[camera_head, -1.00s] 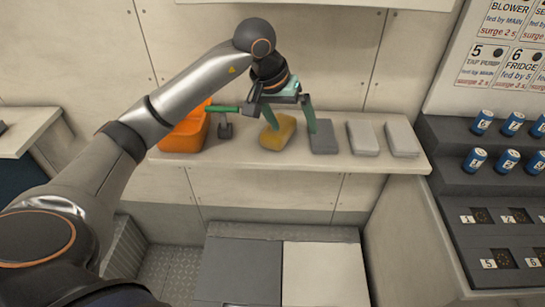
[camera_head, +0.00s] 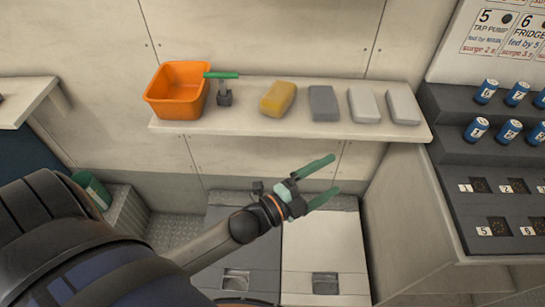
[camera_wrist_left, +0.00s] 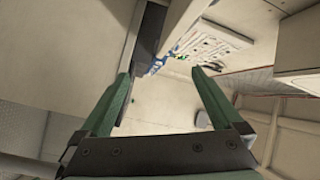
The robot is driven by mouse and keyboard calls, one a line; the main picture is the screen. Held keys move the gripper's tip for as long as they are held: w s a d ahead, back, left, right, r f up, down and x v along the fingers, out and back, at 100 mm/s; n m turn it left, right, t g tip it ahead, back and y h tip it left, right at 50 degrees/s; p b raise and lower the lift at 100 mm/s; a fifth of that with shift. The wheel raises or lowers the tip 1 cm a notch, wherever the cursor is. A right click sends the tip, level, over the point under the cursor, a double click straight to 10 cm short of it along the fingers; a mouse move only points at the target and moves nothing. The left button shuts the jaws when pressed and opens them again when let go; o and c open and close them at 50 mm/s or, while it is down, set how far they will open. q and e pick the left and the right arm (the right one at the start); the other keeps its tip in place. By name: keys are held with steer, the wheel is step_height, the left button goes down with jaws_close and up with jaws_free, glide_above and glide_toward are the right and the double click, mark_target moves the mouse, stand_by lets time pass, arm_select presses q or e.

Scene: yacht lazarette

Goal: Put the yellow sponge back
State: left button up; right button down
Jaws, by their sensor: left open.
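The yellow sponge (camera_head: 278,98) lies on the shelf, left of a dark grey block (camera_head: 323,102) and apart from it. My left gripper (camera_head: 331,178) is open and empty, below and in front of the shelf edge, with its green fingers pointing right. In the left wrist view the open fingers (camera_wrist_left: 160,100) have nothing between them, and the sponge does not show there. My right gripper is not in view.
An orange bin (camera_head: 178,92) and a green-handled tool (camera_head: 223,88) stand on the shelf (camera_head: 250,127) left of the sponge. Two pale blocks (camera_head: 363,105) (camera_head: 402,106) lie to the right. A dark stepped panel (camera_head: 485,180) with blue cylinders is at the right.

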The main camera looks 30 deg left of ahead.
arm_select(q)
steer(key=s+a+f+n+g+y, duration=0.3)
steer(key=s+f+n+g+y, duration=0.2)
steer(key=s+f+n, duration=1.1)
step_height(320, 180, down, 3)
steer(key=shift+a+g, duration=0.2)
steer(key=shift+g, duration=1)
steer(key=shift+r+p, duration=0.3)
